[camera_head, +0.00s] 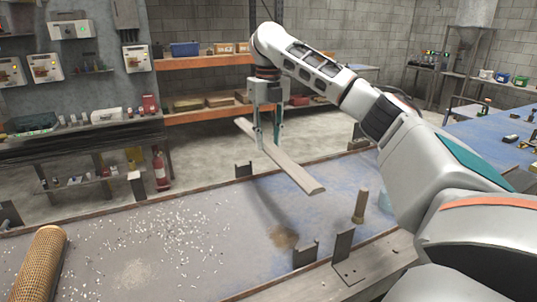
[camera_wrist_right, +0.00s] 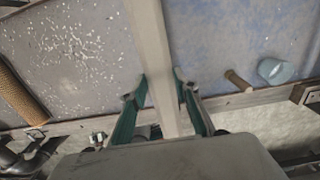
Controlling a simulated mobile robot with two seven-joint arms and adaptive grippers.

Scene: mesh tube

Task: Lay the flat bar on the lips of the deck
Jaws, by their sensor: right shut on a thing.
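The flat bar (camera_head: 290,168) is a long pale grey strip. My right gripper (camera_head: 268,143) is shut on it near its middle and holds it above the deck, its shadow falling on the surface below. In the right wrist view the bar (camera_wrist_right: 152,40) runs between the two green-sided fingers of the gripper (camera_wrist_right: 161,92). The deck (camera_head: 190,250) is a blue-grey surface with a raised brown edge. My left gripper is not in view.
An orange mesh tube (camera_head: 40,265) lies at the deck's left. White bits (camera_head: 170,235) are scattered over the left half. A tan cylinder (camera_head: 361,205) and a pale blue round thing (camera_head: 386,200) stand at the right. A grey angled bracket (camera_head: 343,250) stands by the near edge.

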